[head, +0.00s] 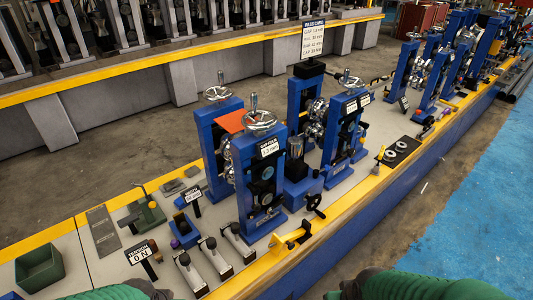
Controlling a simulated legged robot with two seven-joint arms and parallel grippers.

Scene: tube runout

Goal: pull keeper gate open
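I cannot tell for certain which part is the keeper gate. A yellow bracket-like piece (288,240) sits on the bench's front edge, just right of the nearest blue roll stand (243,180). A smaller yellow part (379,157) stands farther along the same edge. Whether either is open or shut is too small to tell. My green left arm shows at the bottom left and my green right arm at the bottom right. Both grippers are out of the frame, and neither arm reaches the bench parts in view.
Several blue stands with handwheels line the bench. A black hand crank (315,205) is near the yellow bracket. Blue floor (450,240) to the right is clear.

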